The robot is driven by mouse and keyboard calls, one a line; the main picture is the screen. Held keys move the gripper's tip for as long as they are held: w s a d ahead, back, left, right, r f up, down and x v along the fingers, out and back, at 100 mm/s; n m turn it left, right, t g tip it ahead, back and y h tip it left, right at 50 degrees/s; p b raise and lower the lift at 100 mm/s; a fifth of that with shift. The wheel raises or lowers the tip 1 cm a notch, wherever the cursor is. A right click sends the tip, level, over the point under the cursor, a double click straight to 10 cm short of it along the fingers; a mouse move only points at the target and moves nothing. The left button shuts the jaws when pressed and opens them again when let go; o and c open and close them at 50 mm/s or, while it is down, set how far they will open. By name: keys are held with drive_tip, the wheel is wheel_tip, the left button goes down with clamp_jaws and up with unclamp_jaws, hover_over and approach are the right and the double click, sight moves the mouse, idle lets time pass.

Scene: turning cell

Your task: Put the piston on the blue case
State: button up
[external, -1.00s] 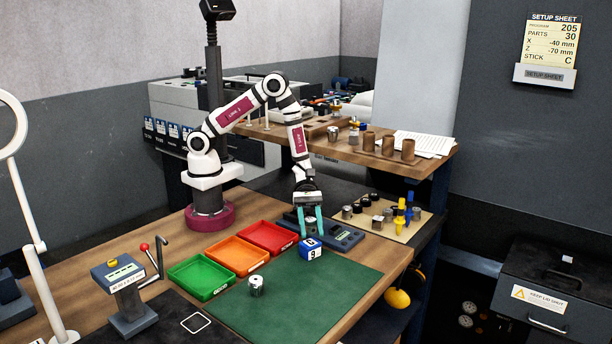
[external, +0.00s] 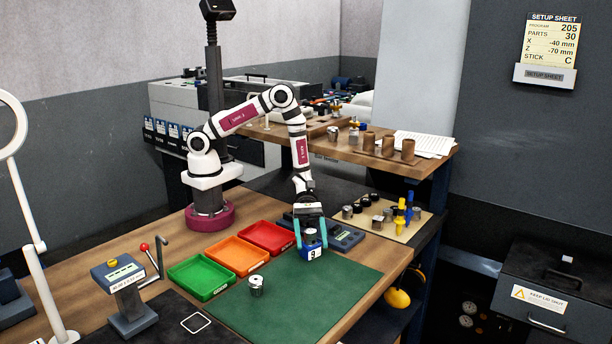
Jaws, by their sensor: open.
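A silver, piston-like cylinder (external: 256,286) stands upright on the mat, to the left and nearer the camera, apart from my gripper.
Green (external: 174,275), orange (external: 231,270) and red (external: 291,246) trays lie left of the case. A board (external: 425,218) with several parts is at the right. The front of the green mat (external: 318,308) is clear.

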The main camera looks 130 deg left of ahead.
sight(311, 230)
drive_tip(key=v, duration=0.5)
drive_tip(key=shift+a, duration=0.1)
wheel_tip(311, 230, up, 7)
drive_tip(key=s+d+r+m+g+h, duration=0.1)
drive_tip(key=s+d+r+m+g, duration=0.45)
drive_tip(key=s+d+m, duration=0.4)
drive_tip(key=s+d+m+g+y, duration=0.25)
drive_tip(key=s+m+g, duration=0.25)
drive_tip(key=s+m, duration=0.3)
drive_tip(key=s+a+r+m+y, duration=0.2)
drive_tip(key=s+a+m+y, duration=0.6)
drive_tip(key=m, duration=0.7)
drive_tip(key=shift+s+a+r+t+y, duration=0.25)
drive_tip(key=shift+a+r+t+y, duration=0.2)
drive_tip(key=shift+a+y, duration=0.4)
